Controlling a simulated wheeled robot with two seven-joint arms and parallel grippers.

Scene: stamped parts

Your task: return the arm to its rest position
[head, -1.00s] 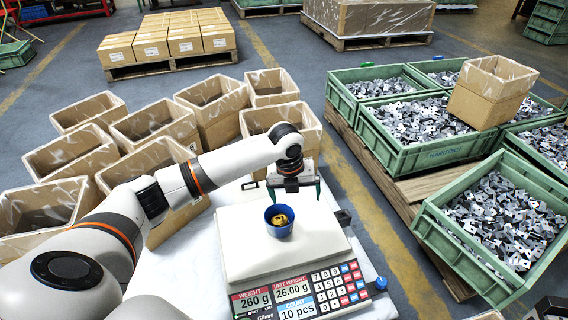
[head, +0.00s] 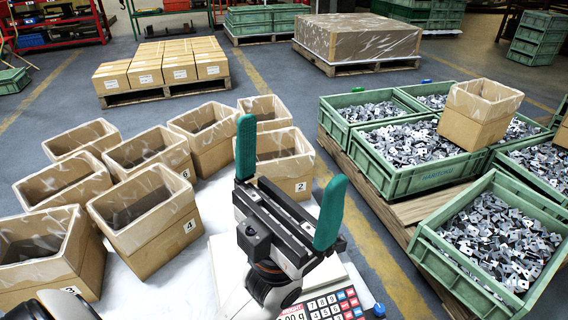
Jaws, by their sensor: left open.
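My left gripper (head: 290,192) is raised close to the camera, with its two green fingers pointing up and spread wide apart. Nothing is between the fingers. It stands in front of the counting scale (head: 335,303) and hides most of it, including the place where the blue cup stood. Part of the scale's keypad and display shows at the bottom. My right gripper is not in view.
Several open lined cardboard boxes (head: 143,222) stand on the white table at left. Green crates (head: 405,183) of stamped parts stand on a pallet at right, one carrying a cardboard box (head: 474,127). Floor (head: 270,80) is clear between the pallets behind.

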